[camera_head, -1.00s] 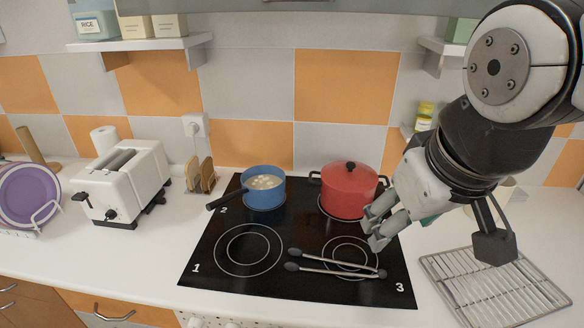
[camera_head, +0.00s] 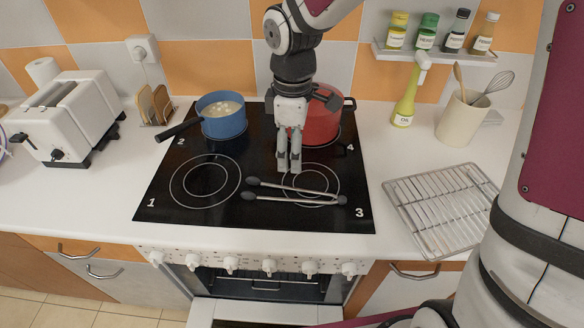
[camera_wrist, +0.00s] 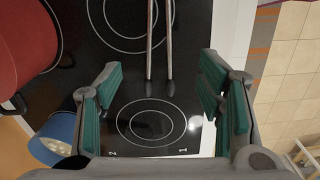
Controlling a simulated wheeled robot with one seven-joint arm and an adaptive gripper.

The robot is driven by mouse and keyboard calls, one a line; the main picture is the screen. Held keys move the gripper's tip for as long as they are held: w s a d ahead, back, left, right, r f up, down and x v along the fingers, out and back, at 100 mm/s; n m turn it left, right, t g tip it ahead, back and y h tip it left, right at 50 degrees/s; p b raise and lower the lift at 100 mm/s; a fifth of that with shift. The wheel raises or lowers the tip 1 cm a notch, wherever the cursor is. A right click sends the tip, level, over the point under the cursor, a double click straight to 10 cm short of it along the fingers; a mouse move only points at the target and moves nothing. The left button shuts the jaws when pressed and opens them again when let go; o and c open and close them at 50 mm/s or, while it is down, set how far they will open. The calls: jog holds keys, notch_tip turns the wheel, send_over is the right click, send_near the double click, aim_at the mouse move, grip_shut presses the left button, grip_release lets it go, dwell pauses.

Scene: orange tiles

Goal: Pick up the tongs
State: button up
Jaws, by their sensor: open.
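The tongs (camera_head: 290,187) lie flat on the black cooktop (camera_head: 160,207), across the ring of the front right burner. They have two thin metal arms with dark ends. My gripper (camera_head: 288,170) points down behind the tongs, in front of the red pot, and looks apart from them. In the wrist view my gripper (camera_wrist: 158,85) is open and empty, with green pads on both sides. There the tongs (camera_wrist: 150,50) run from the top edge to dark ends that appear between the fingers. Their far part is cut off in that view.
A red pot (camera_head: 322,126) stands close behind my gripper, partly hidden by it. A blue saucepan (camera_head: 224,124) stands at the back left burner. A wire rack (camera_head: 445,210) lies to the right. The front left burner (camera_head: 205,180) is clear.

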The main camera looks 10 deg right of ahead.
aim_at(292, 189)
notch_tip(292, 189, down, 14)
jog(key=shift+w+a+r, duration=0.1)
dwell(0.5)
jog(key=c, duration=1.3)
